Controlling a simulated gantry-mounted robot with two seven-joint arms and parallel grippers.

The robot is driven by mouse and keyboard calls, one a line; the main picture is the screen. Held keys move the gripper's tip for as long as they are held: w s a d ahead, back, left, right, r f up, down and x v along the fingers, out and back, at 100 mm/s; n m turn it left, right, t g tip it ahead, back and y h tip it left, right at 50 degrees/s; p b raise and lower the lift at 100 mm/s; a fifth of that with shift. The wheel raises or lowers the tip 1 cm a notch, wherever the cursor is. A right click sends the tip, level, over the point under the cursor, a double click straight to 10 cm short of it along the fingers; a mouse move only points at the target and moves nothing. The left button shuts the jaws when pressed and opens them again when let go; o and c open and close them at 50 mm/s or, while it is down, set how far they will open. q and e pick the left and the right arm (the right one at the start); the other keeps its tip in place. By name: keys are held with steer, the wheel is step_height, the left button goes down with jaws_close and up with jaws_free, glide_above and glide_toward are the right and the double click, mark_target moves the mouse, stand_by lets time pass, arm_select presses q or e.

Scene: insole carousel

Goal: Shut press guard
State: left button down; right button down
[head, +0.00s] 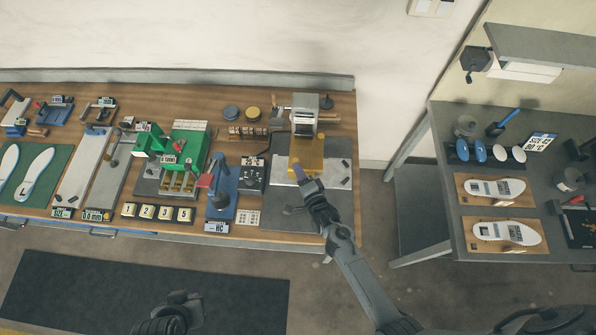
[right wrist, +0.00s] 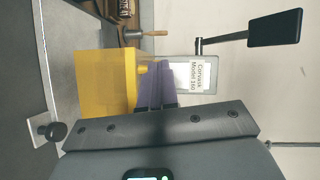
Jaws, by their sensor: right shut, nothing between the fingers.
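The press (head: 305,112) is a pale grey machine at the right end of the wooden bench. Its yellow guard (head: 308,155) is on the near side of the press head, above the grey mat. I cannot tell whether the guard is fully down. My right gripper (head: 300,172) is at the guard's near side, its purple fingers together and empty. In the right wrist view the fingers (right wrist: 155,85) overlap the right edge of the yellow guard (right wrist: 103,80); contact is unclear. A dark part of my left arm (head: 178,308) shows at the bottom; its jaws cannot be made out.
A black-ended lever (right wrist: 274,27) sticks out from the press side. Left of the mat (head: 285,215) stand a blue hand press (head: 222,185) and a green machine (head: 188,142). A grey side table (head: 447,205) with insoles stands right, past a floor gap.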

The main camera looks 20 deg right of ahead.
stand_by(0.4)
steer(key=s+d+p, duration=0.2)
steer(key=s+p, duration=0.4)
steer(key=s, duration=0.8)
step_height(320, 180, up, 14)
steer(key=s+d+r+n+g, duration=0.1)
steer(key=s+d+n+g, duration=0.15)
steer(key=n+g, duration=0.65)
steer(key=s+d+r+n+g, duration=0.1)
steer(key=s+n+g, duration=0.3)
steer(key=s+n, duration=0.4)
steer(key=s+r, duration=0.1)
steer(key=s, duration=0.1)
steer(key=shift+s+d+r+n+h, duration=0.15)
steer(key=shift+s+d+n+h, duration=0.05)
steer(key=shift+s+n+h, duration=0.1)
